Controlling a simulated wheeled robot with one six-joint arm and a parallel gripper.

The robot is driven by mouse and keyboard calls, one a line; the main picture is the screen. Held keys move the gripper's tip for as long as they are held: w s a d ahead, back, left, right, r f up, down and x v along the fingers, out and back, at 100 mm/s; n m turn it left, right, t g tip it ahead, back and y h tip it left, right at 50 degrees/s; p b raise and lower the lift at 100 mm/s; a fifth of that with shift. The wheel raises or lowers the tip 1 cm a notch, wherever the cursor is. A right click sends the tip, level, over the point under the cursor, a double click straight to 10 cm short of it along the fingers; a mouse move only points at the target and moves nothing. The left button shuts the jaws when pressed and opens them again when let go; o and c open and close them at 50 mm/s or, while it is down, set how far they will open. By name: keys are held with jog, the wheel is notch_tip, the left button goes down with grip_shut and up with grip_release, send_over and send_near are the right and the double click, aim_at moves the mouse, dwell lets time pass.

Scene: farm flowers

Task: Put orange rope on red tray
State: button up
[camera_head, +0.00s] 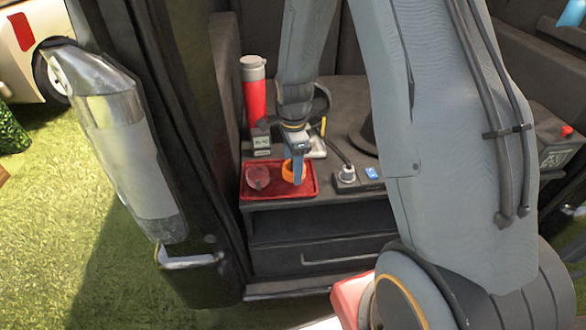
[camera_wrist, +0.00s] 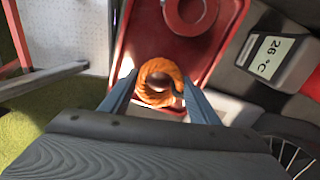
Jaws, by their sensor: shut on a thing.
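The orange rope (camera_wrist: 148,97) is a coiled ring between the two fingers of my gripper (camera_wrist: 160,98) in the wrist view. In the head view my gripper (camera_head: 296,168) points down with the orange rope (camera_head: 288,172) at its fingertips, over the right part of the red tray (camera_head: 280,194). The red tray also shows beneath the rope in the wrist view (camera_wrist: 140,42). My gripper is shut on the rope. I cannot tell whether the rope touches the tray floor.
A round red item (camera_head: 257,177) lies in the tray's left part. A red flask (camera_head: 254,95) and a small display box (camera_head: 261,141) stand behind the tray. A plug with a cable (camera_head: 346,174) is right of it. A dark wall (camera_head: 222,80) rises left.

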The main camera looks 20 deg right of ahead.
jog(key=shift+f, duration=0.65)
jog(key=o, duration=1.2)
jog(key=shift+f, duration=0.1)
notch_tip(320, 180, up, 11)
jog(key=shift+r+b, duration=0.2)
jog(key=shift+b, duration=0.45)
jog(key=s+r+n, duration=0.1)
jog(key=s+n, duration=0.8)
jog(key=s, duration=0.1)
jog(key=s+r+n, duration=0.2)
jog(key=s+n, duration=0.7)
jog(key=shift+s+a+r, duration=0.25)
jog(key=shift+s+a, duration=0.15)
jog(key=shift+a, duration=0.05)
